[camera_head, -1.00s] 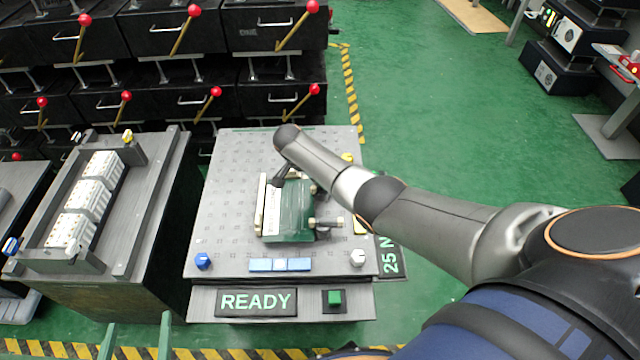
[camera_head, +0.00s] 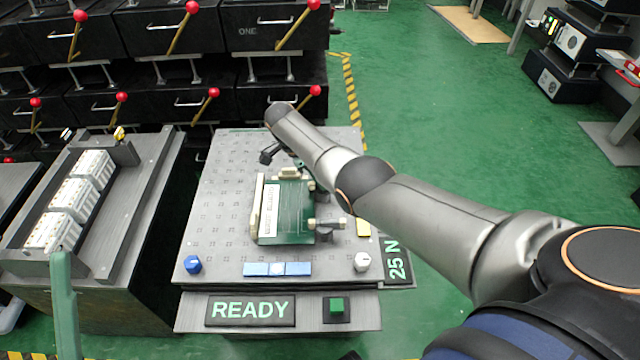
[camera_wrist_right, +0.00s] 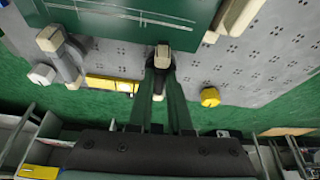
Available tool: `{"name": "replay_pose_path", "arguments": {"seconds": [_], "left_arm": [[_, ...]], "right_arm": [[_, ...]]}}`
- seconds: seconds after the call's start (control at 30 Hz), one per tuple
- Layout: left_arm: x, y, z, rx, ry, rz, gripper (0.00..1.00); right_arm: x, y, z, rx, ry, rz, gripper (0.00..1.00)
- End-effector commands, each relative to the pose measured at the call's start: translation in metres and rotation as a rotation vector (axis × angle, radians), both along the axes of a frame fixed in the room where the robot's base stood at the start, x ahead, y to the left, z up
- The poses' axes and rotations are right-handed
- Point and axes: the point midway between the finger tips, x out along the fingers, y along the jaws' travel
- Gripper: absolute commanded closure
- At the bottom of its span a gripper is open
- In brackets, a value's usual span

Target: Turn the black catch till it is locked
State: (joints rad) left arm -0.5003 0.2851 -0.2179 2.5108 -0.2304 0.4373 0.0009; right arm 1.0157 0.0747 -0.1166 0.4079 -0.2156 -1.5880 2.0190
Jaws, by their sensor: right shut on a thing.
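The green board (camera_head: 283,215) lies on the grey perforated plate, with pale end blocks and fittings at its edges. In the right wrist view my right gripper (camera_wrist_right: 165,92) has its green fingers shut on the black catch (camera_wrist_right: 160,76), at the board's edge; its pale tip shows above the fingers. In the head view my right arm mostly hides this catch and gripper. A second catch (camera_wrist_right: 63,52) with a pale knob stands apart to the left; it also shows in the head view (camera_head: 325,226). Of my left gripper (camera_head: 65,295) only a green finger shows, at lower left.
A yellow block (camera_wrist_right: 110,84), a white knob (camera_wrist_right: 41,74) and a yellow knob (camera_wrist_right: 210,97) stand near the board. The blue knob (camera_head: 193,264), blue bar (camera_head: 277,269) and READY sign (camera_head: 250,309) are in front. A bench with white modules (camera_head: 73,208) stands left.

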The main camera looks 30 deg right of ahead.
Motion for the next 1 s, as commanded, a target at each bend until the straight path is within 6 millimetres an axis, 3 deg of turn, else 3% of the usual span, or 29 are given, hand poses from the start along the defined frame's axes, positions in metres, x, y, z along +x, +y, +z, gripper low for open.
{"name": "replay_pose_path", "arguments": {"seconds": [0.3, 0.83, 0.87, 1.0], "left_arm": [[0.001, -0.001, -0.02, -0.016, 0.016, -0.02, 0.0], [0.001, -0.002, -0.022, -0.02, 0.022, -0.026, 0.0], [0.001, -0.002, -0.022, -0.02, 0.022, -0.026, 0.0], [0.001, -0.002, -0.022, -0.02, 0.022, -0.025, 0.0]], "right_arm": [[0.0, -0.002, -0.002, -0.002, 0.004, -0.101, 1.0], [-0.001, -0.003, 0.0, -0.004, 0.005, -0.124, 1.0], [-0.001, -0.002, 0.0, -0.004, 0.005, -0.124, 0.79], [-0.001, -0.002, 0.0, -0.003, 0.003, -0.121, 0.64]]}}
